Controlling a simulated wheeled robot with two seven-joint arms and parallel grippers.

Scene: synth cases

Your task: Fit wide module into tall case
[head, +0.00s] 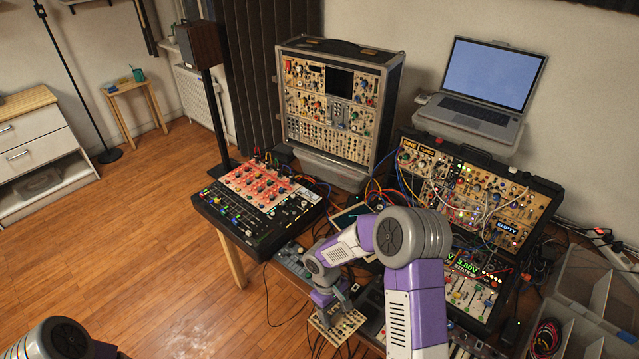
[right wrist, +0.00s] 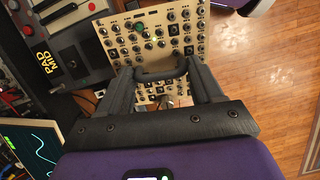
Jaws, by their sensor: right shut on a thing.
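The wide module (right wrist: 150,35) is a beige panel with several knobs and jacks. My right gripper (head: 333,299) is shut on it; the module (head: 337,328) hangs below the fingers, over the front of the bench. In the right wrist view, a dark curved bar (right wrist: 160,74) lies between the fingers, in front of the panel. The tall case (head: 392,95) stands upright at the back, its front filled with beige modules around a dark rectangle (head: 340,83) near the upper right. I cannot tell whether that is a gap or a screen. My left arm shows at bottom left; its gripper is out of view.
A mixer with a red panel (head: 262,185) stands left of my right arm. A lower, slanted case (head: 478,190) with patch cables and an "EMPTY" label is to the right, with a laptop (head: 492,75) behind it. Clear bins (head: 590,290) stand at far right. Cables cross the bench.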

